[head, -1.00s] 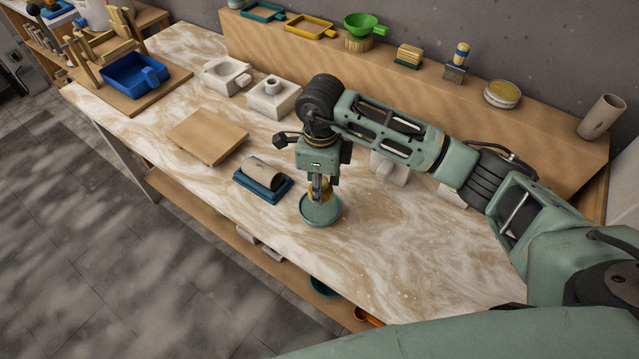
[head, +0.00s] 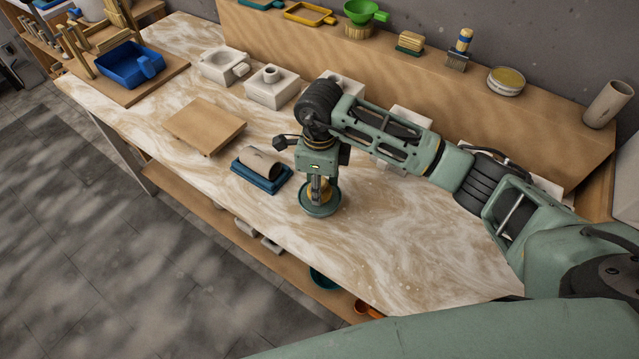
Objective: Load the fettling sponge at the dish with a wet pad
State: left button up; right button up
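A round green dish (head: 322,210) stands on the marbled worktop near its front edge. A yellow sponge (head: 327,190) shows partly between the fingers of my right gripper (head: 318,192), which points straight down over the dish. The gripper seems shut on the sponge. The sponge is low, at the dish's opening; its underside is hidden, so contact with the dish's bottom cannot be told. My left gripper is not in view.
Left of the dish is a blue tray (head: 248,181) with a grey-beige cylinder (head: 262,163). A wooden board (head: 204,125) and white moulds (head: 270,90) lie behind. A raised shelf (head: 420,72) holds tools. The worktop right of the dish is clear.

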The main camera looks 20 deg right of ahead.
jog(key=shift+f+b, duration=0.5)
dwell(0.5)
dwell(1.5)
jog(key=shift+r+p, duration=1.8)
jog(key=shift+r, duration=1.7)
